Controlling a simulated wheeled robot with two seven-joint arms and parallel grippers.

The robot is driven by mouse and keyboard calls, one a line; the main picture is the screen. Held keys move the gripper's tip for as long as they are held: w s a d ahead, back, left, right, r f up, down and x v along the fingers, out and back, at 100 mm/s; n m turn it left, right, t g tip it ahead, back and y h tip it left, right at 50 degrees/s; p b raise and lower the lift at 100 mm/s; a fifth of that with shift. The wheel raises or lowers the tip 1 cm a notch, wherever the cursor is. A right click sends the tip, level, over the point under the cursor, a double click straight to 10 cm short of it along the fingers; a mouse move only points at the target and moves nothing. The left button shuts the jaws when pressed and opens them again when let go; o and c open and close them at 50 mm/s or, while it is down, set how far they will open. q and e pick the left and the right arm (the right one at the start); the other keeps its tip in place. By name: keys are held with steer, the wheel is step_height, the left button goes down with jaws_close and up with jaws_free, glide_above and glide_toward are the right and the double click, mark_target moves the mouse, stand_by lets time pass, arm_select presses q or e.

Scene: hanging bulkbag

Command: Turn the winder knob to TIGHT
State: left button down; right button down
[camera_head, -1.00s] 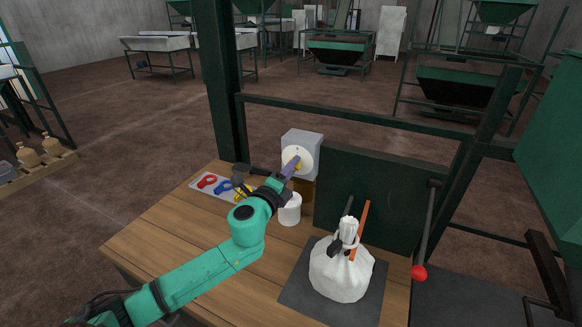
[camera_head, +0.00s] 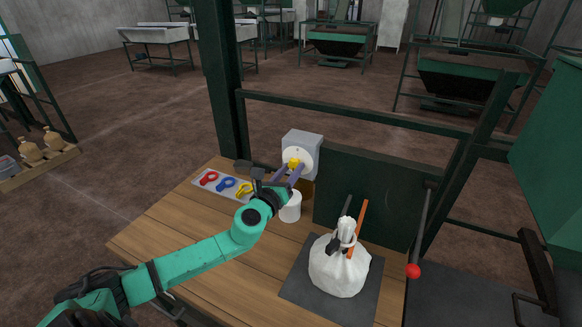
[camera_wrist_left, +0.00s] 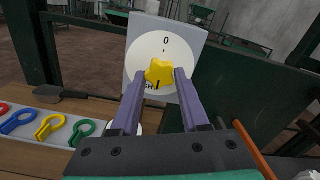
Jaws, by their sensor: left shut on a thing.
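The winder is a grey box (camera_head: 302,142) with a round white dial and a yellow knob (camera_head: 293,163). In the left wrist view the knob (camera_wrist_left: 159,73) sits between the two purple fingers of my left gripper (camera_wrist_left: 160,77), which is shut on it. A "0" shows at the top of the dial (camera_wrist_left: 165,52). Part of a word ending in "HT" shows at the bottom, mostly covered by the knob, near a dark line on the knob. In the head view my left gripper (camera_head: 288,174) reaches the knob from the front left. My right gripper is not in view.
A tray (camera_head: 203,189) with red, blue and yellow rings lies left of the winder. A white cup (camera_head: 290,208) stands below my gripper. A tied white bag (camera_head: 338,272) rests on a dark mat at right. A red-tipped lever (camera_head: 413,270) hangs at far right.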

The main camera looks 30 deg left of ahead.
arm_select(q)
steer(key=m+p, duration=0.1)
steer(key=m, duration=0.2)
steer(key=shift+r, duration=0.1)
steer(key=shift+m+p, duration=0.65)
steer(key=shift+m, duration=0.75)
steer(key=shift+c, duration=2)
jaws_free()
steer(key=s+p, duration=0.1)
steer(key=s, duration=1.3)
steer(key=shift+s+d, duration=0.25)
steer(key=shift+d, duration=0.1)
